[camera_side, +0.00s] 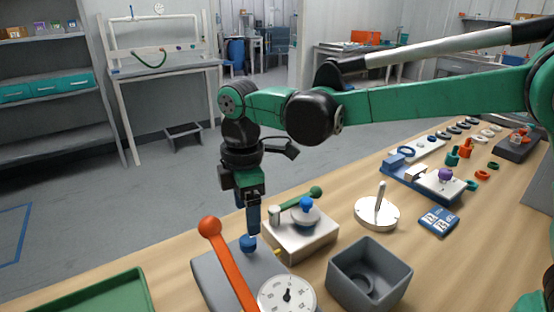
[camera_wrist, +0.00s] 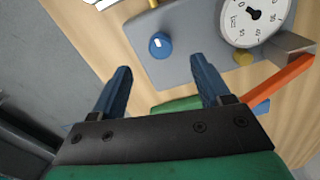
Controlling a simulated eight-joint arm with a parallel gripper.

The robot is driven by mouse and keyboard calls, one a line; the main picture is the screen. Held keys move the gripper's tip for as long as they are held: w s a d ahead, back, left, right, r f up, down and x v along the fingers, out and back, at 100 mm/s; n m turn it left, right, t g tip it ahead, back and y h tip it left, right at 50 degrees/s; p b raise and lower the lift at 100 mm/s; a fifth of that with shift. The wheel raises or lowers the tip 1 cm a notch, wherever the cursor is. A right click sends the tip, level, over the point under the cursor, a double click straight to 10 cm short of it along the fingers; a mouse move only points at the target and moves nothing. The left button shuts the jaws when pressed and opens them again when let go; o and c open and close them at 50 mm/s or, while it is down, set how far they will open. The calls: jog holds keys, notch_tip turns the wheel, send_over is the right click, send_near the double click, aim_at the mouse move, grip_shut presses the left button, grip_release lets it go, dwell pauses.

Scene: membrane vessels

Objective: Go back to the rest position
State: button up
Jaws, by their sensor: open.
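My gripper (camera_side: 252,230) points down above the grey dial unit (camera_side: 212,270). In the wrist view its two blue fingers stand apart with nothing between them (camera_wrist: 160,65). A blue knob (camera_side: 248,242) on the unit lies just below the fingertips in the side view. In the wrist view this knob (camera_wrist: 160,45) shows a white mark and lies beyond the fingertips; I cannot tell whether they touch it. The unit also carries a white dial (camera_side: 287,294) with a black pointer and an orange lever (camera_side: 230,265), which is raised.
A white box (camera_side: 300,240) with a blue knob and green-tipped lever stands close to my gripper's right. A grey bin (camera_side: 370,275), a white disc with a peg (camera_side: 377,212) and a blue block (camera_side: 438,220) lie further right. A green tray (camera_side: 110,295) is at front left.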

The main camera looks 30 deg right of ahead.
jog(key=s+d+m+t, duration=0.2)
jog(key=s+d+m, duration=0.1)
jog(key=d+m, duration=0.2)
jog(key=s+d+m+t, duration=0.2)
jog(key=s+d+m, duration=0.1)
jog(key=d+m, duration=0.2)
jog(key=s+d+r+m+t, duration=0.1)
jog(key=s+d+m+t, duration=0.2)
jog(key=d+m, duration=0.2)
jog(key=shift+s+d+r+m, duration=0.1)
jog(key=shift+s+d+m, duration=0.2)
jog(key=shift+s+m, duration=0.1)
dwell(2.1)
